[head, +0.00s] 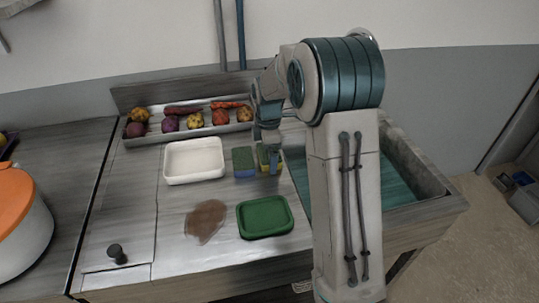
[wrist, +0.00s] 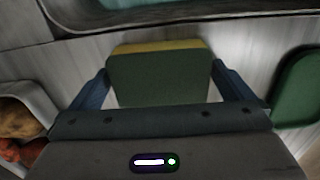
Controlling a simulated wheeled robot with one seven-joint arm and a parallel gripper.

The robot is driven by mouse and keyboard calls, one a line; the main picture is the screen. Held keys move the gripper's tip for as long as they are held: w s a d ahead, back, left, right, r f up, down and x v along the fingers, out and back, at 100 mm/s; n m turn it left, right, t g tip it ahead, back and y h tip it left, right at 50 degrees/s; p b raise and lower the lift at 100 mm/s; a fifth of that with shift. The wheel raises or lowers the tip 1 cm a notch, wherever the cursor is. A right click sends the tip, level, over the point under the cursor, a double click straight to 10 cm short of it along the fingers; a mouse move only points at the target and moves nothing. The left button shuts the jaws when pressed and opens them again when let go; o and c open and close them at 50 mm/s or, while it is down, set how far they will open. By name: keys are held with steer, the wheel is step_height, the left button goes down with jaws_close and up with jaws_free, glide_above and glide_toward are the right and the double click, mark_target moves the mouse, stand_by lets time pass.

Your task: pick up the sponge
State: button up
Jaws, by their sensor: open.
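A sponge with a dark green face and a yellow side (wrist: 160,75) lies between my fingers in the wrist view. It also shows in the head view as a yellow and green block (head: 263,156), partly hidden by my gripper (head: 268,165). My gripper (wrist: 160,82) is open, with one blue finger on each side of the sponge. The fingertips are close to its edges; I cannot tell whether they touch. A second block, green above and blue below (head: 243,161), stands just left of it in the head view.
A white tray (head: 194,178) is to the left and a green tray (head: 265,233) is in front. A long rack (head: 160,138) of vegetables runs along the back. The sink (head: 400,190) is to the right. A brown stain (head: 206,221) marks the counter.

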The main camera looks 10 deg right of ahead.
steer(key=c, duration=0.8)
steer(key=shift+r, duration=0.2)
steer(key=shift+r, duration=0.3)
steer(key=r, duration=0.3)
steer(key=shift+s+d+r+b, duration=0.2)
steer(key=shift+s+r+b, duration=0.05)
steer(key=shift+r+b, duration=0.05)
steer(key=s+d+r+b, duration=0.1)
steer(key=s+d+r, duration=0.3)
steer(key=s, duration=0.6)
step_height(320, 180, up, 2)
steer(key=shift+s+d+r, duration=0.15)
steer(key=shift+r, duration=0.1)
steer(key=shift+o, duration=0.4)
